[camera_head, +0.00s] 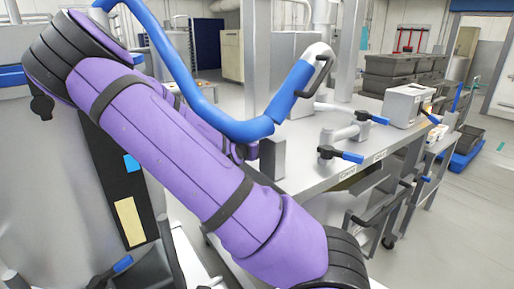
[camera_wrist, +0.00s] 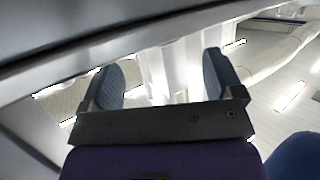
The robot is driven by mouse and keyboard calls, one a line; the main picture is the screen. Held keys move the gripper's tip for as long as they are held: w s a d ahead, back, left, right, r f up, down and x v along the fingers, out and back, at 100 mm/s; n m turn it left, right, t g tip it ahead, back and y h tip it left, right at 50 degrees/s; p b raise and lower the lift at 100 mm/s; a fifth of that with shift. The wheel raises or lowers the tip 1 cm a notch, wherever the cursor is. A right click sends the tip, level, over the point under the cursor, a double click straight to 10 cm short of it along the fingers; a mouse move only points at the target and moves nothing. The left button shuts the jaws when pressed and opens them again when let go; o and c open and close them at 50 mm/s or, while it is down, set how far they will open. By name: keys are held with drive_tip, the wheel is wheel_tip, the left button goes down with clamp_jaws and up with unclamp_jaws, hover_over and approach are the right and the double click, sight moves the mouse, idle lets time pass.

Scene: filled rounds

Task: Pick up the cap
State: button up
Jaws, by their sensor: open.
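No cap can be made out in either view. My gripper (camera_wrist: 164,76) shows in the wrist view with its two dark, ridged fingers spread wide apart. Nothing is held between them; a bright, pale background shows through the gap. In the head view, my purple arm crosses from upper left to lower right and hides much of the middle, and my gripper cannot be seen there.
A grey metal worktable (camera_head: 312,181) stands behind my arm, carrying blue-handled valves and a grey box (camera_head: 403,105). Dark crates (camera_head: 388,84) are stacked behind. Open floor (camera_head: 462,225) lies at right.

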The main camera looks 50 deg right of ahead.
drive_tip(key=shift+x, duration=2.45)
drive_tip(key=c, duration=1)
